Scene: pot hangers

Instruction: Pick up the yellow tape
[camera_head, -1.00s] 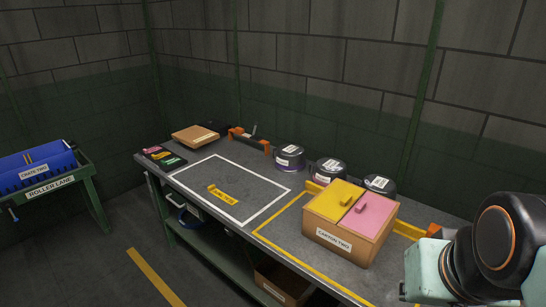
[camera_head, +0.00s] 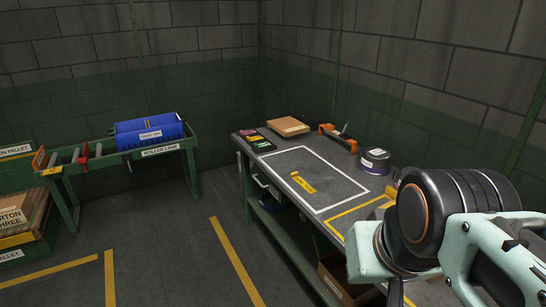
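No roll that I can clearly tell as the yellow tape shows. A small yellow piece with dark lettering (camera_head: 303,183) lies inside the white outline on the workbench (camera_head: 333,179); I cannot tell if it is a label or an object. A small yellow item (camera_head: 262,145) lies between a pink one and a green one at the bench's far left corner. An orange tool-like thing (camera_head: 338,138) stands at the back of the bench. My arm fills the lower right, well to the right of these. My gripper's fingers are not in view.
A blue crate (camera_head: 150,133) sits on the roller lane at left. A carton (camera_head: 23,212) is at the left edge. The floor between is clear, with yellow lines.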

